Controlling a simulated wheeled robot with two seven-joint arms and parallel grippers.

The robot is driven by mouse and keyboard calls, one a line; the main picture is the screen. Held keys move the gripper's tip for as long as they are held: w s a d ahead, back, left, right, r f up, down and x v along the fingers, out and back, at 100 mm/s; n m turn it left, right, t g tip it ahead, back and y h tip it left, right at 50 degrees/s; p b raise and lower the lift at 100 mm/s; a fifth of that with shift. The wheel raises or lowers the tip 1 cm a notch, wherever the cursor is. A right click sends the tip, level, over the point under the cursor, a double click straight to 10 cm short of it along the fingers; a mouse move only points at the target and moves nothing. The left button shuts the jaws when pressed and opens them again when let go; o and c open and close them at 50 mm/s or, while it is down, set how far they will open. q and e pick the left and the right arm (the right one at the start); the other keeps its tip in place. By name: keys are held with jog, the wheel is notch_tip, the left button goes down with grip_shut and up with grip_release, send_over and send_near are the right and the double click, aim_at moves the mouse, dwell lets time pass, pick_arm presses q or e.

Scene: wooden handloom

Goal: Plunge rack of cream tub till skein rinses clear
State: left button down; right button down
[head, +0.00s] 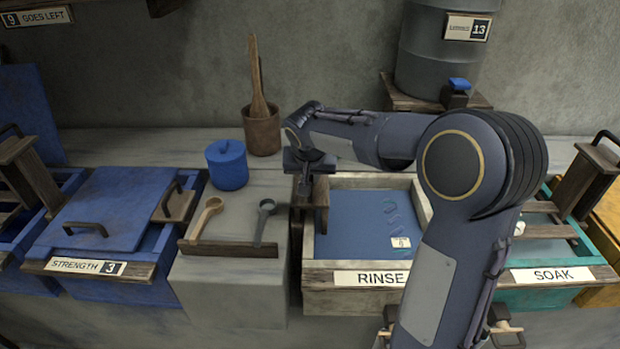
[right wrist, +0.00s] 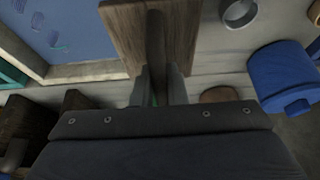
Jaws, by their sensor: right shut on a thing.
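The cream tub (head: 425,277) stands in the middle of the head view, labelled RINSE and filled with blue liquid (head: 360,222). Faint blue-purple loops (head: 395,210), perhaps the skein, show near its right side; they also show in the right wrist view (right wrist: 60,40). The rack's brown wooden end board (head: 320,205) stands at the tub's left edge. My right gripper (head: 308,178) is above that edge, shut on the rack's dark handle (right wrist: 156,45), with the wooden board (right wrist: 188,35) around it. The rack's lower part is hidden. My left gripper is not in view.
My right arm covers the tub's right part. A SOAK tub (head: 560,275) with its own rack stands to the right. To the left are a ledge with spoons (head: 228,250), a blue lidded jar (head: 227,165) and a blue STRENGTH vat (head: 100,215). A brown pot (head: 262,135) stands behind.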

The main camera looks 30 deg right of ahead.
notch_tip(320, 180, up, 9)
jog(key=p, duration=0.6)
jog(key=shift+d, duration=0.15)
jog(key=shift+c, duration=1)
grip_release()
jog(key=shift+f, duration=0.15)
notch_tip(320, 180, up, 7)
jog(key=p, duration=0.5)
jog(key=shift+p, duration=0.35)
